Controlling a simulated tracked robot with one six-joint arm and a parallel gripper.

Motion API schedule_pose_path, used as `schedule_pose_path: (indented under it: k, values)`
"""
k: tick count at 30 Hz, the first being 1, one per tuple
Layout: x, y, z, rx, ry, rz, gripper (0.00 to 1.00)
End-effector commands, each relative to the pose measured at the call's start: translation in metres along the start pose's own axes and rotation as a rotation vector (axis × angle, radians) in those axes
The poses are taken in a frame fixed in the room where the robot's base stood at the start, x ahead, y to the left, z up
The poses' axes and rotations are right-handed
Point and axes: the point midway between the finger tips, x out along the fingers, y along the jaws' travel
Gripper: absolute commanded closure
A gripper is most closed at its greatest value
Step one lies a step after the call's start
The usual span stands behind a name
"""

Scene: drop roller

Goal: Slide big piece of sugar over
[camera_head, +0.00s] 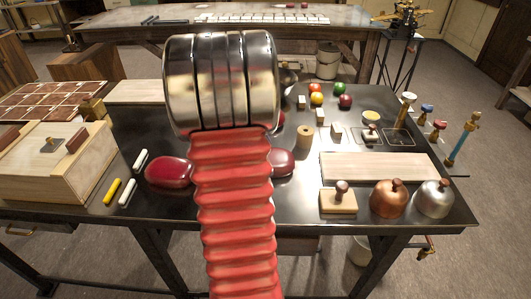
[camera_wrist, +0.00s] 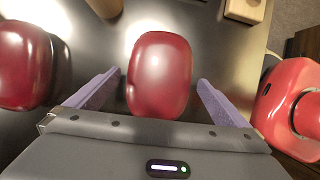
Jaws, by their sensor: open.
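No thing in view is clearly a big piece of sugar. A second red piece (camera_wrist: 20,65) lies to the left. In the head view my arm hides the gripper; red pieces show left (camera_head: 169,172) and right (camera_head: 282,162) of it.
A pale board (camera_head: 375,166), a wooden block with a knob (camera_head: 338,201), a copper dome (camera_head: 388,200) and a silver dome (camera_head: 434,200) stand right. A wooden box (camera_head: 60,165) and chalk-like sticks (camera_head: 113,191) lie left. Coloured balls (camera_head: 316,98) sit behind.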

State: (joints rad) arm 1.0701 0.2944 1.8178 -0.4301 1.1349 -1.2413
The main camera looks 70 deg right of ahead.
Motion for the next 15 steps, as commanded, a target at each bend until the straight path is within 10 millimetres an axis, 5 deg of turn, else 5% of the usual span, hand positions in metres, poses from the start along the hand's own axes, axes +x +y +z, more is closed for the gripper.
schedule_pose_path:
  k: [8,15]
  values:
    - [-0.021,0.001,-0.001,0.000,0.000,0.003,0.00]
    - [-0.061,0.001,0.000,0.000,0.000,0.004,0.00]
